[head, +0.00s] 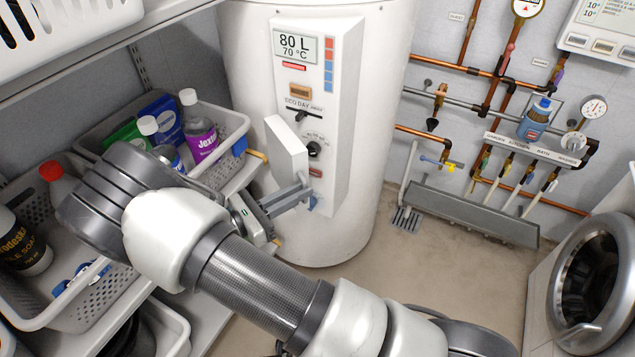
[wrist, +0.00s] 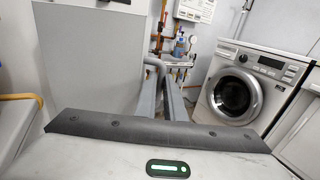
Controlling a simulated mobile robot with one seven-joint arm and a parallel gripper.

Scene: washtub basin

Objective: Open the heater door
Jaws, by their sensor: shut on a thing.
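The heater (head: 385,60) is a tall white cylinder with a control panel (head: 335,50) on its front. The heater door (head: 288,150) is a small white flap on the lower panel. It stands swung out to the left, with a black dial (head: 313,149) exposed beside it. In the wrist view the door is the large grey face (wrist: 88,60) at left.
Shelves with a basket (head: 230,122) of bottles stand left, close to my arm. Copper pipes (head: 450,68) and a grey rack (head: 470,212) are on the right wall. A washing machine (head: 590,270) is at right, also in the wrist view (wrist: 235,95). Open floor lies between.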

